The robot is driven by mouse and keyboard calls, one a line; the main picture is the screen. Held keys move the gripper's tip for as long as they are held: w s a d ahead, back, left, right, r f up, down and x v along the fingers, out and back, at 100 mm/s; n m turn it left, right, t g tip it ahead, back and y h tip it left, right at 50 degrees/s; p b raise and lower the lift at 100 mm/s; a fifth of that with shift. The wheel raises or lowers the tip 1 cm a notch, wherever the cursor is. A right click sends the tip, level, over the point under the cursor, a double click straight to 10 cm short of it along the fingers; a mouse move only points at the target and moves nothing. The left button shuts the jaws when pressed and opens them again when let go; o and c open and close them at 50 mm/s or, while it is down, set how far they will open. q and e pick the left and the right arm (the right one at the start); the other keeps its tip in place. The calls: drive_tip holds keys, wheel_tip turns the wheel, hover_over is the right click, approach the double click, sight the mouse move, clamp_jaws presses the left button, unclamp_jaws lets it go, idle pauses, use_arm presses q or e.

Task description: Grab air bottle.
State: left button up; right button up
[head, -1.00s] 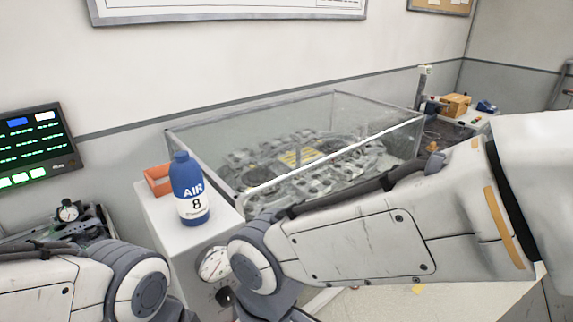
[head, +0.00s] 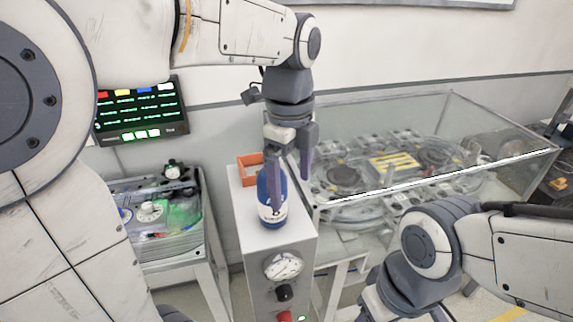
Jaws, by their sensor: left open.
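The air bottle (head: 272,222), blue with a white label, stands upright on top of a white cabinet (head: 303,235). My left gripper (head: 289,190) hangs above the cabinet at the bottle, fingers pointing down. It is open. One finger crosses in front of the bottle's upper part and hides its lettering. The other finger is just right of the bottle. I cannot tell whether either finger touches it. My right arm shows at the lower right, but its gripper is out of view.
An orange open box (head: 247,172) sits behind the bottle on the cabinet. A glass case (head: 450,150) stands close on the right. A cart with instruments (head: 150,212) is on the left, below a monitor (head: 138,112). A gauge (head: 284,267) is on the cabinet front.

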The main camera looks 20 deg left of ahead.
use_arm(q)
drive_tip(key=a+r+m, duration=0.1)
drive_tip(key=w+a+r+m+p, duration=0.1)
drive_tip(key=a+r, duration=0.1)
drive_tip(key=w+a+r+m, duration=0.1)
drive_tip(key=r, duration=0.1)
drive_tip(key=shift+w+a+r+m, duration=0.2)
drive_tip(key=shift+r+m, duration=0.05)
drive_tip(key=shift+m, duration=0.05)
drive_tip(key=shift+w+a+p, duration=0.1)
drive_tip(key=shift+a+p, duration=0.1)
drive_tip(key=shift+p, duration=0.1)
approach(270, 219)
drive_tip(key=w+r, duration=0.2)
drive_tip(key=shift+w+a+m, duration=0.2)
drive_tip(key=shift+w+m, duration=0.1)
drive_tip(key=shift+w, duration=0.05)
wheel_tip(270, 219, down, 4)
drive_tip(key=shift+d+f+p, duration=0.1)
drive_tip(key=shift+f+p, duration=0.1)
drive_tip(key=shift+p, duration=0.7)
drive_tip(key=shift+f, duration=0.45)
drive_tip(key=c, duration=1.5)
clamp_jaws()
use_arm(e)
wheel_tip(270, 219, up, 4)
drive_tip(key=shift+s+d+r, duration=0.1)
drive_tip(key=shift+r, duration=0.05)
